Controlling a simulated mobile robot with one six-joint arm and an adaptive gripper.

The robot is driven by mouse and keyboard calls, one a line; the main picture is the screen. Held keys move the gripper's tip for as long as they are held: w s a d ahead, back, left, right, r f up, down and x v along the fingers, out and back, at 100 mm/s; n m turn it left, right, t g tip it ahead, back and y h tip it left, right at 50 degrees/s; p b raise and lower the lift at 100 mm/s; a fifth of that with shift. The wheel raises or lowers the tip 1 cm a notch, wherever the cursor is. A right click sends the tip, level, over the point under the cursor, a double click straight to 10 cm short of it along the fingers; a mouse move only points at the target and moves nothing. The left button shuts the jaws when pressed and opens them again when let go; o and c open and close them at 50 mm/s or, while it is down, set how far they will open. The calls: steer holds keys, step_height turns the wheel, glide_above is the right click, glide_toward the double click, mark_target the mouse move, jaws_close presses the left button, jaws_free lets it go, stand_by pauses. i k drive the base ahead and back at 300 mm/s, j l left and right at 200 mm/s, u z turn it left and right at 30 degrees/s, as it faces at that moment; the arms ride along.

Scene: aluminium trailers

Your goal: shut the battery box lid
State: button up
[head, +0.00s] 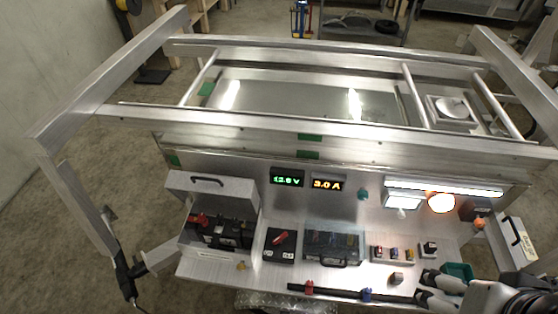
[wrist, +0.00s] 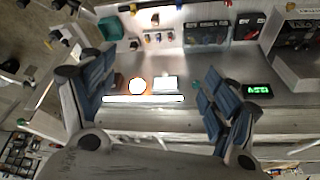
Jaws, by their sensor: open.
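The battery box (head: 215,252) stands at the left end of the trailer's front shelf, with a dark battery with a red terminal cover inside. Its grey lid (head: 228,190), with a black handle, stands raised at the back of the box, so the box is open. The box also shows, partly cut off, at the right edge of the wrist view (wrist: 292,62). My gripper (head: 424,287) is at the lower right of the head view, far to the right of the box. Its fingers are spread wide and empty in the wrist view (wrist: 155,98).
A black switch box (head: 279,246), a clear-lidded fuse box (head: 333,246) and small blocks (head: 390,254) stand between box and gripper. A green tray (head: 459,271) is beside the gripper. Lit displays (head: 287,179) and lamps (head: 441,203) are on the back panel. A black rail (head: 335,292) runs along the front.

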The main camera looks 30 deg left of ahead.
mark_target(179, 183)
steer(key=u, duration=2)
steer(key=i, duration=0.45)
steer(key=j+z, duration=0.05)
